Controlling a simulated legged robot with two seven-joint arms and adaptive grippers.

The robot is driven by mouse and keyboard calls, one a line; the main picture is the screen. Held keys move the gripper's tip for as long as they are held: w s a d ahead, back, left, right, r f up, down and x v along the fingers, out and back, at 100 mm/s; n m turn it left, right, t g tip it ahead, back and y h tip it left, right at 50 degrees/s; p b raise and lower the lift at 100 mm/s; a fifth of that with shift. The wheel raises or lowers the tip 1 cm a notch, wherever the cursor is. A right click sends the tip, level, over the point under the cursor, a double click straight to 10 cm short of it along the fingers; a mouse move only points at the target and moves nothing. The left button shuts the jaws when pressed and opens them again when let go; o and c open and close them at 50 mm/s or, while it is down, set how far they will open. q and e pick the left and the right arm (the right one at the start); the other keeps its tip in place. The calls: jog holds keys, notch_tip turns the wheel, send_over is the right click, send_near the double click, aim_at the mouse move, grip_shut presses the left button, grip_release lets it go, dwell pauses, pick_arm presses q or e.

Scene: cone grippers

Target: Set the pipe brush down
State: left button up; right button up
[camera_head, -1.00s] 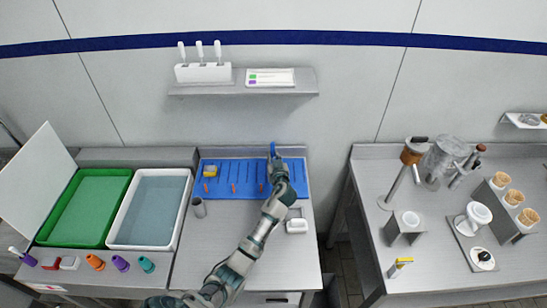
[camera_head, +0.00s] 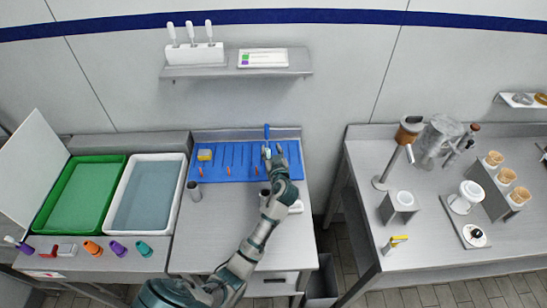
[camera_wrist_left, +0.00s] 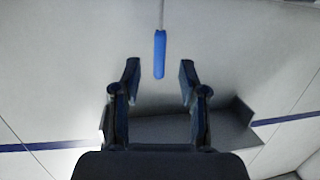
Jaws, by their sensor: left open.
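The pipe brush shows a blue handle (camera_head: 266,131) at the back edge of the blue mat (camera_head: 230,158). In the left wrist view the blue handle (camera_wrist_left: 160,54) hangs in line with the gap, just beyond the fingertips, with a thin shaft running up out of the picture. My left gripper (camera_head: 267,152) is over the right part of the mat, nearer the front than the handle. Whether the brush rests on the mat is unclear. My right gripper is out of view.
A yellow-and-grey block (camera_head: 204,155) and several orange-tipped tools lie on the mat. Green (camera_head: 40,222) and white (camera_head: 112,228) basins are left. A wall shelf (camera_head: 300,68) is above.

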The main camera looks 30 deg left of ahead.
pick_arm(q)
jog(key=v, duration=0.4)
jog(key=shift+s+d, duration=0.2)
